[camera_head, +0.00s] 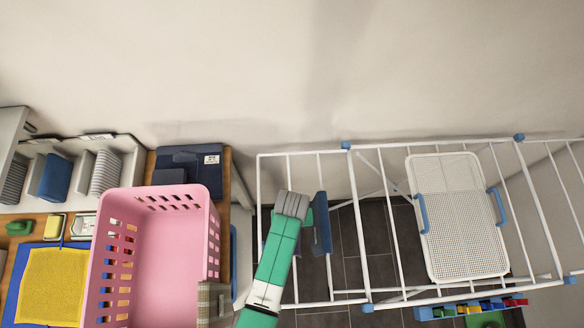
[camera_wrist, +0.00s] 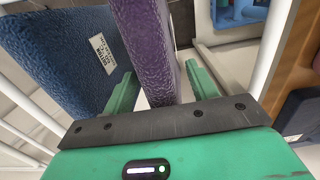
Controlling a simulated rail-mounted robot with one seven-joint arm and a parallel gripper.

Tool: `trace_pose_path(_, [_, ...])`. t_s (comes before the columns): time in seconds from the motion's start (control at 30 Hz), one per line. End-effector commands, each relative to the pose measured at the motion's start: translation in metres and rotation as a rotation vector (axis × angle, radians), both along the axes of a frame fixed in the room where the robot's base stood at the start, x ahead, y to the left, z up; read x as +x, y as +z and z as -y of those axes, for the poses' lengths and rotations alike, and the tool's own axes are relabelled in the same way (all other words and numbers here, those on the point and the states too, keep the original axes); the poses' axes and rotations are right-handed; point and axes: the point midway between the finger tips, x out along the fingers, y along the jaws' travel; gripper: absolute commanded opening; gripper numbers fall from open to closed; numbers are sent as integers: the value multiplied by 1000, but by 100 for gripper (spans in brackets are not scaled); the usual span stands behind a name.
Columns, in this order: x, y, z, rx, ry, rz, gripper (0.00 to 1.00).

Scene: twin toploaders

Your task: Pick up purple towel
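The purple towel (camera_wrist: 149,45) hangs upright in the wrist view, its narrow edge facing my gripper. My gripper (camera_wrist: 161,88) has its two green fingers apart, one on each side of the towel's near edge. A gap shows beside the left finger, so the fingers do not look closed on it. In the head view my arm reaches the left part of the white drying rack (camera_head: 350,225). There my wrist hides the fingertips and most of the purple towel.
A blue towel (camera_wrist: 62,50) with a white label hangs close left of the purple one; it also shows in the head view (camera_head: 322,223). White rack bars surround my gripper. A pink basket (camera_head: 160,255) stands to the left. A white tray (camera_head: 460,218) lies on the rack's right part.

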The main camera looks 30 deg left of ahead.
Motion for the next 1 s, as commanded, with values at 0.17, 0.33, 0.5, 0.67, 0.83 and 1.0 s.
trace_pose_path(0.17, [0,0,0,0,0,0,22])
trace_pose_path(0.33, [0,0,0,0,0,0,0])
trace_pose_path(0.5, [0,1,0,1,0,1,0])
trace_pose_path(0.67, [1,8,0,0,0,2,0])
trace_pose_path(0.83, [1,37,0,1,-1,4,0])
trace_pose_path(1.0, [1,81,0,2,-1,5,0])
